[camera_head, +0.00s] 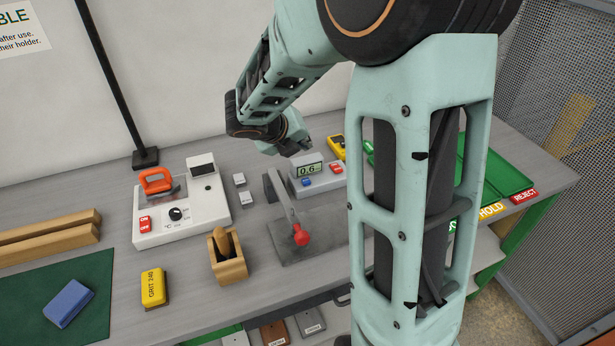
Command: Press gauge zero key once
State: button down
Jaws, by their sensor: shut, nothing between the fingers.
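The gauge (318,184) is a grey box with a lit display (309,170) that seems to read 0.6. It stands toward the back of the bench, right of centre. A blue key (306,182) is below the display and a red key (336,168) is to its right. I cannot read the key labels. My gripper (305,146) is small and dark in the picture, just behind and above the display. It is shut and empty, and seems apart from the keys.
A lever stand with a red knob (301,236) is in front of the gauge. A white station with an orange-handled tool (156,181) is to the left. A wooden holder (228,266) and yellow grit block (153,287) stand nearer. Green trays (505,178) are at right. My arm hides part of the bench.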

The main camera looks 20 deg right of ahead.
jog(key=shift+f, duration=0.15)
jog(key=b, duration=0.8)
send_over(304, 182)
notch_tip(304, 182, down, 8)
jog(key=shift+r, duration=0.2)
jog(key=shift+d+f, duration=0.1)
jog(key=shift+f, duration=0.35)
dwell(0.7)
jog(key=shift+f+b, duration=0.35)
jog(key=shift+f, duration=0.05)
jog(key=shift+f+b, duration=0.35)
jog(key=shift+f, duration=0.15)
dwell(0.5)
dwell(0.4)
jog(key=shift+r+p, duration=0.9)
jog(key=shift+p, duration=0.1)
